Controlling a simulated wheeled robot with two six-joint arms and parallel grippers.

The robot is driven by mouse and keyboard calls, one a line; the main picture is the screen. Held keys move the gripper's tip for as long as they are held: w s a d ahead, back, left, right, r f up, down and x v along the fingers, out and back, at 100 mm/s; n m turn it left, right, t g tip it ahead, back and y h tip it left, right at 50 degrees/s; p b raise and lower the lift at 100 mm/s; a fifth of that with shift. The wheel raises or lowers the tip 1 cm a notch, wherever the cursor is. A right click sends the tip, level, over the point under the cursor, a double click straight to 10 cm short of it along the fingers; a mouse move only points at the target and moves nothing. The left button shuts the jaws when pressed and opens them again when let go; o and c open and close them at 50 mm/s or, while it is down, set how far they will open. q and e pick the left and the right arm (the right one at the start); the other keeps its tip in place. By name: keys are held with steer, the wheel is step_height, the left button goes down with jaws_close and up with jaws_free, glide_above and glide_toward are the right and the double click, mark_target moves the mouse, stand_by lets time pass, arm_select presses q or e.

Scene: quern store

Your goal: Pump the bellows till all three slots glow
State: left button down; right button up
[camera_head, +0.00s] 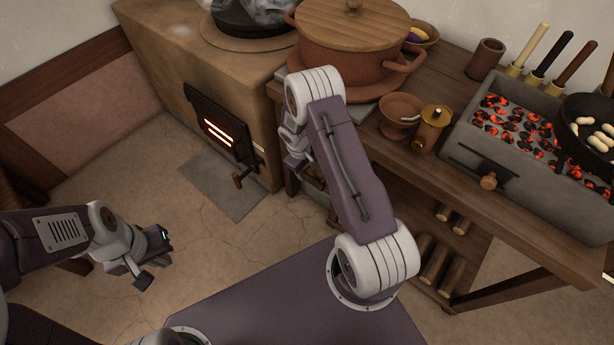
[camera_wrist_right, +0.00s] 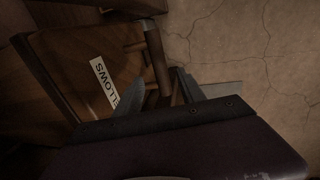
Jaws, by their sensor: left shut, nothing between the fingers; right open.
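The stove (camera_head: 215,65) stands at the back left. Its dark door (camera_head: 197,103) has slots (camera_head: 218,132) with at least two bright glowing bars; I cannot tell whether a third glows. The wooden bellows (camera_wrist_right: 85,60) fill the left of the right wrist view, with a white label (camera_wrist_right: 104,82) partly covered by a finger. Their handle (camera_wrist_right: 156,60) stands between the spread fingers of my open right gripper (camera_wrist_right: 160,77); I cannot tell whether they touch it. In the head view the bellows are mostly hidden behind my right arm. My left gripper (camera_head: 155,262) is shut and empty above the floor.
A wooden table (camera_head: 400,165) on the right carries a lidded clay pot (camera_head: 350,55), a small bowl (camera_head: 400,112), a brass jar (camera_head: 431,128) and a brazier (camera_head: 475,150) with glowing coals and a pan (camera_head: 595,110). Logs lie on its lower shelf.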

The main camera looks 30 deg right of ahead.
mark_target(308, 177)
steer(key=f+b, duration=0.1)
steer(key=f, duration=0.1)
steer(key=f+b, duration=0.1)
steer(key=f, duration=0.1)
steer(key=d+f, duration=0.1)
steer(key=f, duration=0.1)
steer(key=shift+w+d+f+b, duration=0.1)
steer(key=shift+w+f+b, duration=0.15)
steer(key=shift+b, duration=0.15)
arm_select(q)
step_height(308, 177, down, 4)
steer(key=shift+r, duration=0.1)
arm_select(e)
steer(key=shift+r, duration=0.1)
jaws_close()
stand_by(0.4)
